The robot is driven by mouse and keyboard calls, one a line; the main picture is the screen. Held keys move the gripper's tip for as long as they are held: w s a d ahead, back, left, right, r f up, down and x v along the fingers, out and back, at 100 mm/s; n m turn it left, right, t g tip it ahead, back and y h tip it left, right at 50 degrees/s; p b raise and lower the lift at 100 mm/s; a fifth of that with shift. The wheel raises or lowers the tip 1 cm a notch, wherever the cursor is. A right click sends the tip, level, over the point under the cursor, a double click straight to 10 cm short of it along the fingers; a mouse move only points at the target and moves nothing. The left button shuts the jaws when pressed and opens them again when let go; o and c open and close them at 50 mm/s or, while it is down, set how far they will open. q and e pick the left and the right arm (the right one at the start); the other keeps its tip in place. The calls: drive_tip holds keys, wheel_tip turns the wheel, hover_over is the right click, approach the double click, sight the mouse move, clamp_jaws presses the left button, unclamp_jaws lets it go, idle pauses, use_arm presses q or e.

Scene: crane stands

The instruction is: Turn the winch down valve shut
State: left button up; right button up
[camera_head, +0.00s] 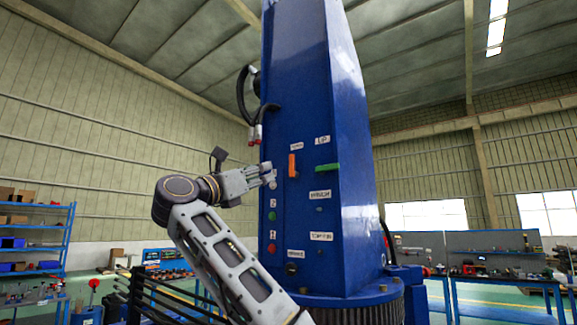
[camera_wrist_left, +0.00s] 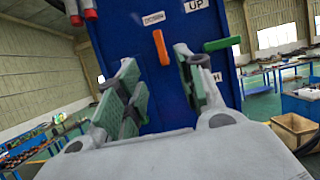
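A tall blue crane column (camera_head: 345,230) carries two valve handles on its front. The orange handle (camera_head: 292,165) points up and down, below a small label that I cannot read clearly. The green handle (camera_head: 327,167) lies level to its right, below a label reading UP. My left gripper (camera_head: 269,175) is just left of the orange handle. In the left wrist view my left gripper (camera_wrist_left: 163,88) is open with nothing between its fingers. There the orange handle (camera_wrist_left: 161,47) shows beyond the gap, apart from the fingers, and the green handle (camera_wrist_left: 222,44) is right of it. My right gripper is out of view.
Hoses with red ends (camera_head: 254,135) hang at the column's upper left. Green and red buttons (camera_head: 272,232) sit lower on the panel. Blue shelves (camera_head: 40,240) stand far left and workbenches (camera_head: 500,270) far right.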

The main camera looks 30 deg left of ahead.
sight(291, 164)
use_arm(q)
drive_tip(key=shift+p+x, duration=2.65)
drive_tip(key=shift+x, duration=4.3)
drive_tip(key=shift+w+f, duration=0.1)
drive_tip(key=shift+f, duration=0.1)
clamp_jaws()
